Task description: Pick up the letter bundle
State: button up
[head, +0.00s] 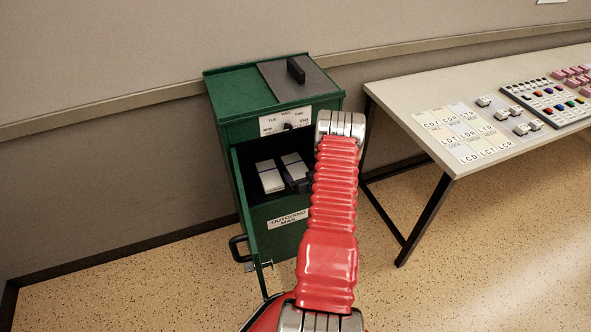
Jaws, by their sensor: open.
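I cannot tell which is the letter bundle. A dark shape shows beside the right bundle, partly behind my red arm; I cannot tell what it is. My arm crosses in front of the box's right side and hides part of its inside. My gripper's fingertips are hidden behind the arm.
The box has a day dial (287,126) and a black lid handle (296,69). A table (418,92) with label cards and colored buttons is at the right. The speckled floor (110,290) at lower left is clear.

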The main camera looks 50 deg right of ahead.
aim_at(296, 166)
jog(key=shift+x, duration=2.6)
jog(key=shift+c, duration=0.3)
jog(key=c, duration=1.1)
jog(key=shift+r, duration=0.15)
jog(key=shift+s+a+r, duration=0.1)
jog(key=shift+r, duration=0.1)
notch_tip(296, 166, up, 6)
jog(key=shift+r, duration=0.1)
jog(key=s+a, duration=0.1)
jog(key=a, duration=0.5)
jog(key=s+a, duration=0.2)
jog(key=a, duration=0.4)
jog(key=s+a, duration=0.1)
jog(key=a, duration=0.6)
jog(key=shift+s, duration=0.4)
